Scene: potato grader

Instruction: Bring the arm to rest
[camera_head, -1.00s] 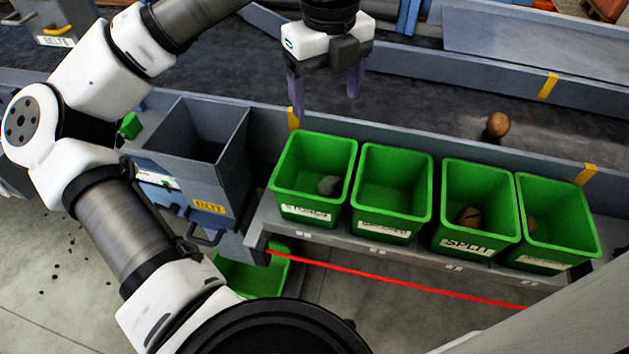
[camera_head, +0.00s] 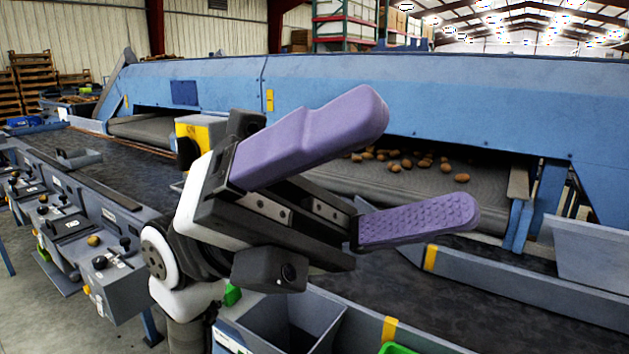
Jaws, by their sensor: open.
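My gripper (camera_head: 425,165) is raised close in front of the head camera, tilted up to the right. Its two purple fingers are spread apart with nothing between them. The upper finger (camera_head: 310,135) is seen from its side and the lower finger (camera_head: 418,220) shows its dimpled inner pad. Part of my white and black arm shows below it, at the lower middle. The rest of the arm is out of frame.
A blue grading machine (camera_head: 420,100) spans the back, with several potatoes (camera_head: 400,163) on its belt. The dark conveyor (camera_head: 120,170) runs in front. A grey bin (camera_head: 290,325) and a green bin edge (camera_head: 396,348) lie below. Control boxes (camera_head: 100,265) stand at left.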

